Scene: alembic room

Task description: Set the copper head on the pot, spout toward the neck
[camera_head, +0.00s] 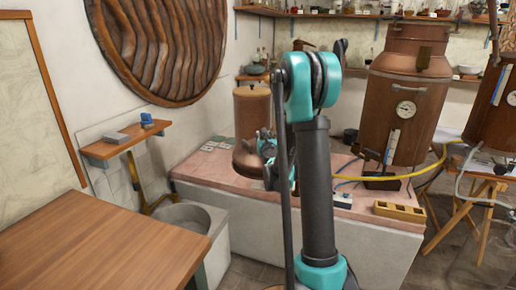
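A rounded dark copper piece (246,158) sits low on the pink-topped counter, left of my arm. It may be the copper head, but I cannot tell its spout or which way it faces. A tall copper cylinder (252,112) with a flat top stands just behind it. I cannot tell whether this is the pot. My gripper (267,150) shows only as small teal and dark parts at the right side of the rounded piece. My arm hides most of the gripper, so neither its fingers nor any contact can be made out. The neck is not clearly identifiable.
A large copper vessel (405,92) with a gauge stands right of my arm, with a yellow hose (405,176) below it. A wooden block with slots (399,211) lies on the counter's (334,212) front right. A wooden table (105,245) fills the lower left, beside a grey basin (183,217).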

